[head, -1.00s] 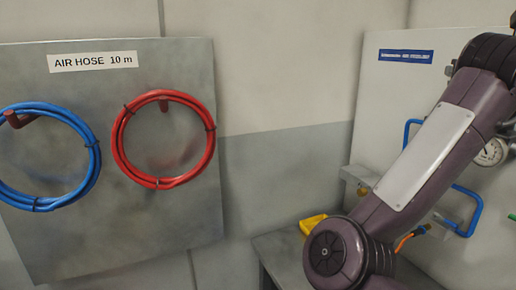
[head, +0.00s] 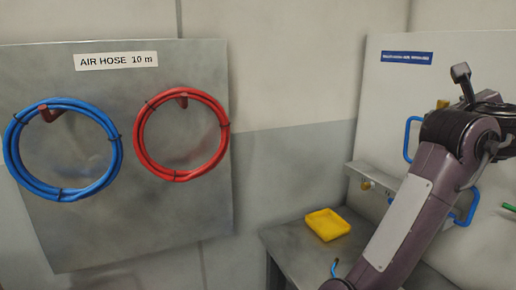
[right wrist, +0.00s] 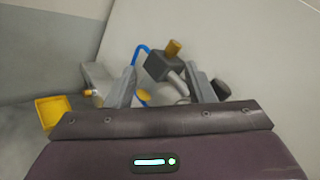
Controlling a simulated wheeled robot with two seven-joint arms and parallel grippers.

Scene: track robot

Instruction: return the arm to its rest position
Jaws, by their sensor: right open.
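My right arm (head: 410,215) rises from the bottom of the head view to a bent joint at the right, in front of the pale panel. The right gripper is hard to make out there among dark parts at the arm's upper end. In the right wrist view its two grey fingers stand apart around the right gripper's opening (right wrist: 160,70), facing the panel. A dark block with an orange knob (right wrist: 173,48) shows beyond the fingers; I cannot tell the distance. I see nothing held. My left gripper is not in view.
A yellow tray (head: 327,224) sits on the grey bench (head: 290,238). The panel (head: 385,90) carries blue handles (head: 408,140). A blue hose coil (head: 117,165) and a red hose coil (head: 226,140) hang on the left board (head: 130,225). Wall between is clear.

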